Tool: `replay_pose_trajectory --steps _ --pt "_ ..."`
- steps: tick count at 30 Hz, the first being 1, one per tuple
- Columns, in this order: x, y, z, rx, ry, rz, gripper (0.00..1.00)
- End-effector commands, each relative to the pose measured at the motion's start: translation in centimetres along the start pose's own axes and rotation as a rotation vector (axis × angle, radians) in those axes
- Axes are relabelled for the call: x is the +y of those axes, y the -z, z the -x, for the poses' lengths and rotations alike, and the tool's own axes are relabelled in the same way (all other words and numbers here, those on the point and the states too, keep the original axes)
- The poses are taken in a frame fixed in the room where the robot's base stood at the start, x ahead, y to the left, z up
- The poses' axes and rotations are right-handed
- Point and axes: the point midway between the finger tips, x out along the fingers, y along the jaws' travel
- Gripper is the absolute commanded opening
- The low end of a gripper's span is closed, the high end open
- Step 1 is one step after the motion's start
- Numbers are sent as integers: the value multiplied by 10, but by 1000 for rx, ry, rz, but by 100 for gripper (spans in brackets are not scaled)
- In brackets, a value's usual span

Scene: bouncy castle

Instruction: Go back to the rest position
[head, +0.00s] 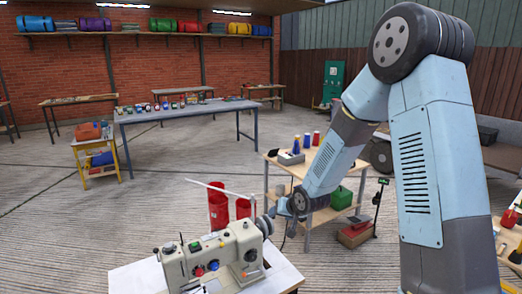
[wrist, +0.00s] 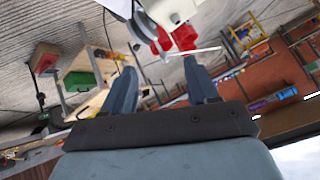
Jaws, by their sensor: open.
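My gripper (head: 279,208) is at the end of my blue-grey arm, which reaches forward and down from the right in the head view. It is beside the right end of the cream sewing machine (head: 212,257), close to its handwheel; whether they touch cannot be told. In the wrist view my gripper (wrist: 160,78) shows two dark fingers spread apart with nothing held between them. A pale part of the sewing machine (wrist: 168,10) shows beyond the fingers at the top of that tilted view.
The sewing machine stands on a white table (head: 135,279). Red cylinders (head: 218,209) stand behind it. A wooden workbench (head: 325,213) with spools stands near my forearm. A long blue table (head: 185,113) is farther back. Open concrete floor lies at left.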

Motion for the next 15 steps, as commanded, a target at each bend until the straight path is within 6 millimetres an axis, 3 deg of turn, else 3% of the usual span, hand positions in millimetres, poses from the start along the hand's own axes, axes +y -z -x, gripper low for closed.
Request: replay_pose_trajectory --steps 6,15 --pt "11 23 61 -11 -107 59 58" --pt "23 37 149 -41 -235 100 58"
